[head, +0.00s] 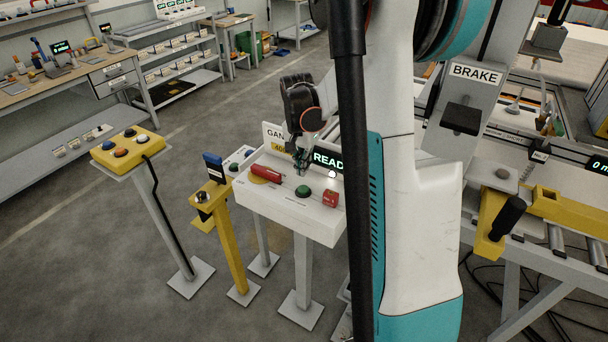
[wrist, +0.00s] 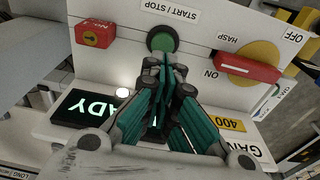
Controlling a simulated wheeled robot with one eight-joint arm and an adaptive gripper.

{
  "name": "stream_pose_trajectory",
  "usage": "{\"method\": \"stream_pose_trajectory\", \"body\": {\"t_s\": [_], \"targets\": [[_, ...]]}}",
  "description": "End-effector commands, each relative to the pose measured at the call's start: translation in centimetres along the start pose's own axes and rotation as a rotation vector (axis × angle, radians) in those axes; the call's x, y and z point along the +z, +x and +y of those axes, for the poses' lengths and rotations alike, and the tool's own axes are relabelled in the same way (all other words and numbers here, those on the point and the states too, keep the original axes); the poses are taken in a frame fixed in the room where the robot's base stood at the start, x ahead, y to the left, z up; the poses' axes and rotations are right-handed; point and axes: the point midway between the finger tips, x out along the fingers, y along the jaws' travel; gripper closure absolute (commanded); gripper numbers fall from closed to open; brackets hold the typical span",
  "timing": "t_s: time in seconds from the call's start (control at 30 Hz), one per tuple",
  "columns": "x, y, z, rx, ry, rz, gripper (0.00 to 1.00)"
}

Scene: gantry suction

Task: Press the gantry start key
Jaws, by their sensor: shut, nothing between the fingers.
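The gantry control box (head: 285,219) is a white sloped panel on a post. Its round green button (head: 303,191) has a dark collar. In the wrist view the button (wrist: 162,40) sits below a "START / STOP" label. My gripper (head: 302,172) is shut and empty, pointing down at the panel just behind the button. In the wrist view its closed fingertips (wrist: 163,62) lie close to the button's edge and overlap its lower rim. I cannot tell whether they touch it.
A red rotary handle (wrist: 250,65) on a yellow disc, marked ON, OFF and HASP, is on one side of the button. A red block (head: 330,198) is on the other. Behind, a display (head: 328,161) reads "READY" near a lit white lamp (wrist: 123,93).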

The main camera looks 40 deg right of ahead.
Motion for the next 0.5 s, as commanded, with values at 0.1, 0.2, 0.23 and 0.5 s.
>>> {"method": "stream_pose_trajectory", "body": {"t_s": [0.1, 0.2, 0.23, 0.5], "targets": [[0.0, -2.6, 0.0, 0.000, 0.000, 0.000, 1.00], [0.0, -4.1, 0.0, 0.000, 0.000, 0.000, 1.00], [0.0, -4.5, 0.0, 0.000, 0.000, 0.000, 1.00], [0.0, -6.0, 0.0, 0.000, 0.000, 0.000, 1.00]]}}
